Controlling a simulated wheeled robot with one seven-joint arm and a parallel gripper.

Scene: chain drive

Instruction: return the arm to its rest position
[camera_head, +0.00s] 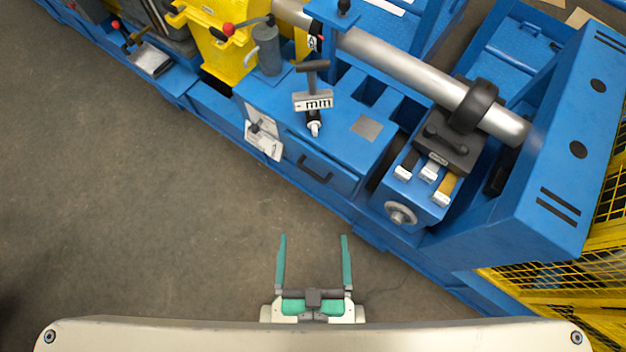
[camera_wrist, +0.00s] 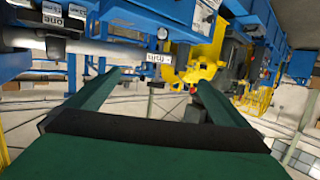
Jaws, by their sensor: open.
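My gripper (camera_head: 314,240) shows at the bottom middle of the head view, with two green fingers apart and nothing between them. It is over bare floor, in front of the blue machine (camera_head: 330,178) and apart from it. In the wrist view my gripper (camera_wrist: 160,82) also shows its two green fingers spread wide, with a dark bar at their base. Most of my arm is hidden in the head view.
A yellow mesh guard (camera_head: 545,285) stands at the right. The floor (camera_head: 130,200) at left is clear.

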